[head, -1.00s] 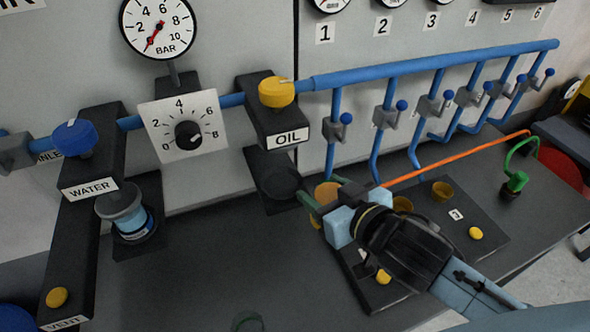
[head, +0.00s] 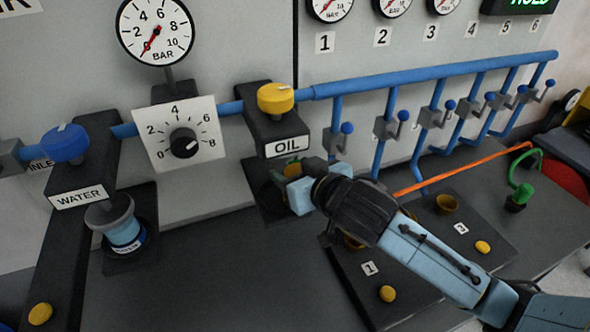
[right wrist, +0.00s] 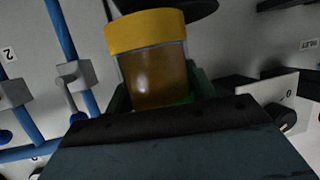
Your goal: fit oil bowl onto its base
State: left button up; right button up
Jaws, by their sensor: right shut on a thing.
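The oil bowl (right wrist: 152,75) is an amber, see-through cup with a yellow collar, seen upright or nearly so in the right wrist view. My right gripper (right wrist: 160,98) is shut on it, with green fingers at its sides. A dark round part (right wrist: 175,14), seemingly the underside of the oil base, is just above the collar; I cannot tell whether they touch. In the head view the oil base (head: 262,125) is a black block with a yellow knob and an OIL label. My left gripper is not in view.
The WATER block (head: 85,170) at left has its clear bowl (head: 120,225) below. Blue pipes with several valves (head: 390,127) run along the wall to the right. A dark board (head: 475,225) with numbered spots and yellow buttons lies under my right arm. The middle bench is clear.

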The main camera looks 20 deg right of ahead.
jog(key=o, duration=0.8)
jog(key=shift+f, duration=0.15)
jog(key=o, duration=0.4)
jog(key=shift+o, duration=0.2)
jog(key=shift+r, duration=0.25)
jog(key=p+v, duration=0.7)
jog(key=v, duration=0.5)
jog(key=shift+p, duration=0.4)
